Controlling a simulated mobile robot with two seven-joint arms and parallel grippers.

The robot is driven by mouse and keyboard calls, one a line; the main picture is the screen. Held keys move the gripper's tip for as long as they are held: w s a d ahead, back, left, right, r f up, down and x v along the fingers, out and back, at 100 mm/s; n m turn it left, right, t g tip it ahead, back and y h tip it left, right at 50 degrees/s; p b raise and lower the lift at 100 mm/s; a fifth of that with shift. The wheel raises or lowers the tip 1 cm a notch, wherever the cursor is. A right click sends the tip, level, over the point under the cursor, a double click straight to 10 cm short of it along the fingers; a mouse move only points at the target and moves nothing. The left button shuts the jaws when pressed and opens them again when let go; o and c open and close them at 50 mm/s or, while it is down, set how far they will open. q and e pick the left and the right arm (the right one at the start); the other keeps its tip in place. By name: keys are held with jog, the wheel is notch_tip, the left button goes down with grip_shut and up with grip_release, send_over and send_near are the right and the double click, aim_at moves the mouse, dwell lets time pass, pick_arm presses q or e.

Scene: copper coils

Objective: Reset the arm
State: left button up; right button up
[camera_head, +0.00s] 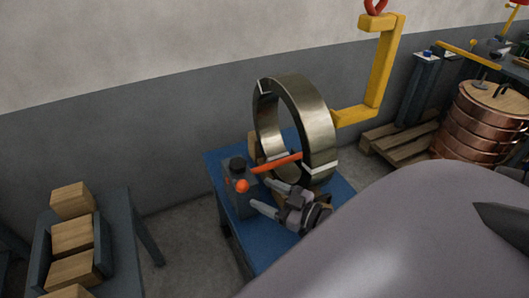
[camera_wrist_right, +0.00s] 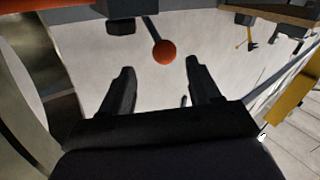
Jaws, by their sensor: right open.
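My right gripper (camera_head: 258,194) is open and empty above the blue table, in front of the large metal ring. In the right wrist view its two dark fingers (camera_wrist_right: 157,92) stand apart with nothing between them. A lever with an orange-red ball (camera_head: 242,186) is close to the fingertips; in the right wrist view the ball (camera_wrist_right: 164,52) is ahead of the gap between them. The large metal coil ring (camera_head: 318,130) stands upright on the blue table (camera_head: 219,168). An orange bar (camera_head: 276,163) crosses the ring's opening. My left gripper does not show.
A yellow C-shaped hook (camera_head: 381,75) hangs right of the ring. Copper coils (camera_head: 474,128) and a wooden pallet (camera_head: 402,147) are at the right. A dark stand with wooden blocks (camera_head: 73,237) is at the left. Floor shows between stand and table.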

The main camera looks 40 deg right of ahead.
jog(key=shift+a, duration=0.1)
dwell(0.3)
jog(key=s+a+f+m+g+h+p, duration=0.3)
jog(key=s+a+g+p, duration=0.3)
jog(key=s+a, duration=0.6)
jog(key=shift+s+a+g, duration=0.25)
jog(key=shift+a+g, duration=0.15)
jog(key=shift+a, duration=0.45)
jog(key=shift+f, duration=0.1)
jog(key=c, duration=0.4)
jog(key=shift+o, duration=0.2)
jog(key=shift+d+m, duration=0.15)
jog(key=shift+m, duration=0.15)
